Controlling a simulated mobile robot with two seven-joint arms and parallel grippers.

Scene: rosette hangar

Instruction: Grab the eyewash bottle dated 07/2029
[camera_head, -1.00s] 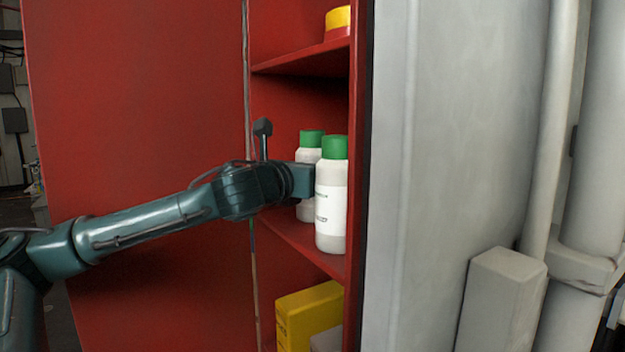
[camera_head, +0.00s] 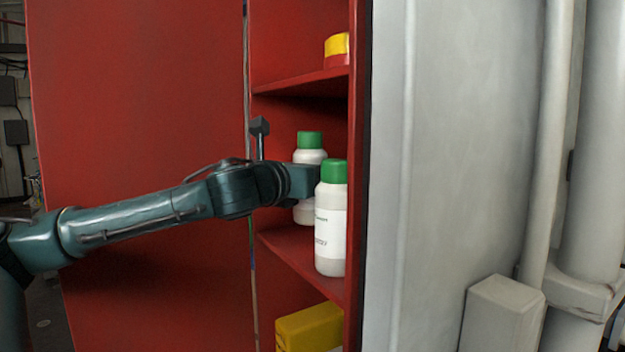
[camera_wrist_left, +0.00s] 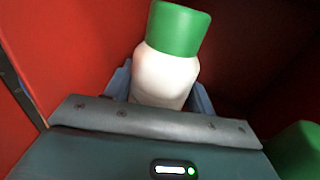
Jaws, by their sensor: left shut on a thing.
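Two white bottles with green caps are in the red cabinet. My left gripper (camera_head: 312,181) is shut on the rear bottle (camera_head: 309,156), which is upright and raised a little above the middle shelf. In the left wrist view, this bottle (camera_wrist_left: 165,78) is between the fingers. The front bottle (camera_head: 330,228) stands on the shelf near its outer edge and partly covers the gripper's tip. Its label has dark print too small to read surely. Its green cap (camera_wrist_left: 297,150) shows at the lower right of the wrist view. The held bottle's label date is hidden. My right gripper is out of view.
The middle shelf (camera_head: 290,250) and the upper shelf (camera_head: 300,82) bound the space. A yellow and red container (camera_head: 337,50) stands above, and a yellow box (camera_head: 308,328) below. The open red door (camera_head: 140,100) is behind my arm; a grey wall (camera_head: 450,150) is at right.

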